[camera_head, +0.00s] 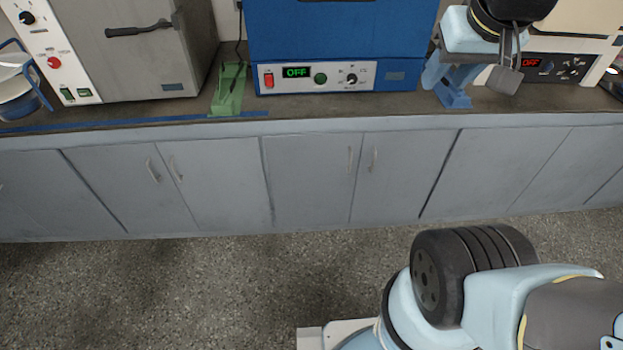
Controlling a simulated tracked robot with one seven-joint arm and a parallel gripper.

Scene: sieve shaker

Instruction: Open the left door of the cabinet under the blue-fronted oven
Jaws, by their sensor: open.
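The blue-fronted oven (335,45) stands on the counter at the top middle, its panel showing OFF. The cabinet under it has two grey doors, both shut. The left door (305,180) has a slim upright handle (349,160) near its right edge. The right door (405,185) has its own handle (373,159) close beside it. My gripper (508,72) is at the upper right, pointing down in front of the counter equipment, up and right of both handles and apart from them. It is open, and I see nothing between its fingers.
A grey oven (140,50) and a green object (230,90) stand on the counter (180,112) at the left. A pale device (575,65) stands at the right. More shut grey doors flank this cabinet. The speckled floor (220,290) before the doors is clear.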

